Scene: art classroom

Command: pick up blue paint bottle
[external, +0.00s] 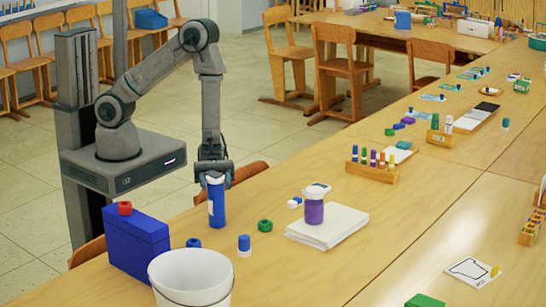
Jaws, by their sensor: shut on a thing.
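The fingers are small and partly hidden behind the bottle's top. I cannot tell whether the bottle's base touches the table.
A blue box (137,248) with a red ring on top and a white bucket (192,282) stand in front. A green ring (265,226) and a small blue-capped pot (244,245) are close by. A purple bottle (313,211) stands on white paper (345,222) to the right.

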